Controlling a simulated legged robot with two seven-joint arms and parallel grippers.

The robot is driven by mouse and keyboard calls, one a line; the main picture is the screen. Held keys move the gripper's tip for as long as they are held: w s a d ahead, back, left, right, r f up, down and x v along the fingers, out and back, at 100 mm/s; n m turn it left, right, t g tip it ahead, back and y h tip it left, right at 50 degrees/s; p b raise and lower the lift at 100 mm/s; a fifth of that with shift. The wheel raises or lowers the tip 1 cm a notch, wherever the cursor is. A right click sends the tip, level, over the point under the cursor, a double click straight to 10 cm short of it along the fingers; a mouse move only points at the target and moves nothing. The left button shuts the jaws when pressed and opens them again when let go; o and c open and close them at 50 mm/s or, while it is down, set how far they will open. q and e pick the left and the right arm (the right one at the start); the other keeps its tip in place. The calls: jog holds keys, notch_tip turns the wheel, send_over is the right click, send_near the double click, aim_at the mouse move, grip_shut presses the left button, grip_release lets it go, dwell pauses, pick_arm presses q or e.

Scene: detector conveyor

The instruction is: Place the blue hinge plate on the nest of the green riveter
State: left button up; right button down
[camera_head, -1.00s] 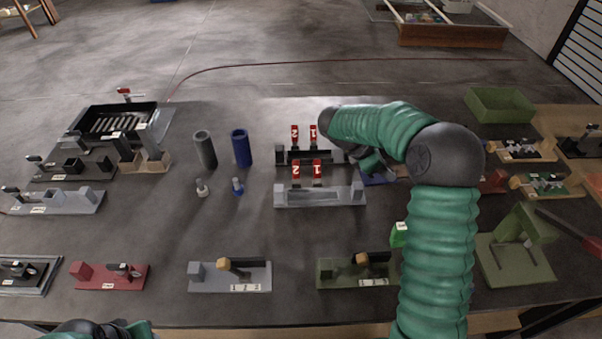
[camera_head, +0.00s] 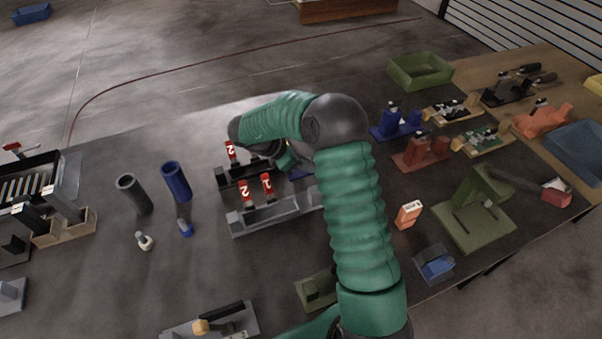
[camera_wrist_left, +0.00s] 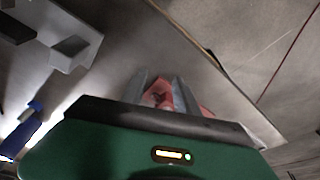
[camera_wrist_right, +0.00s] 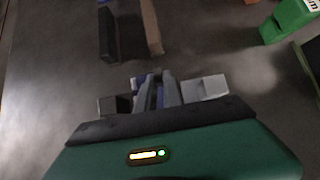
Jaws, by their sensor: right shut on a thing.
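The olive green riveter (camera_head: 468,219) stands on the right of the table in the head view, its lever with a red end pointing right. My right gripper (camera_head: 285,160) is beside the racks with red tags, partly hidden by its own arm. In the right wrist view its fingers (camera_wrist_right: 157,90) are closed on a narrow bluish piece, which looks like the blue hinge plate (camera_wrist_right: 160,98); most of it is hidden. My left gripper (camera_wrist_left: 162,92) shows only in its wrist view, fingers apart, with a red fixture (camera_wrist_left: 163,99) beyond them.
A grey rack (camera_head: 275,216) lies close to my right gripper. An orange labelled block (camera_head: 408,214) and a small grey-blue box with a blue piece (camera_head: 437,267) stand near the riveter. Red (camera_head: 420,154) and blue (camera_head: 395,125) fixtures stand behind. A green bin (camera_head: 420,72) is at the back.

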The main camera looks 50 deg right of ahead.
aim_at(306, 172)
jog(key=f, duration=0.4)
jog(key=shift+w, duration=0.2)
jog(key=shift+s+a+r, duration=0.1)
jog(key=shift+r, duration=0.05)
jog(key=c, duration=1.6)
grip_release()
jog(key=shift+f, duration=0.2)
jog(key=shift+o, duration=0.5)
jog(key=shift+r, duration=0.15)
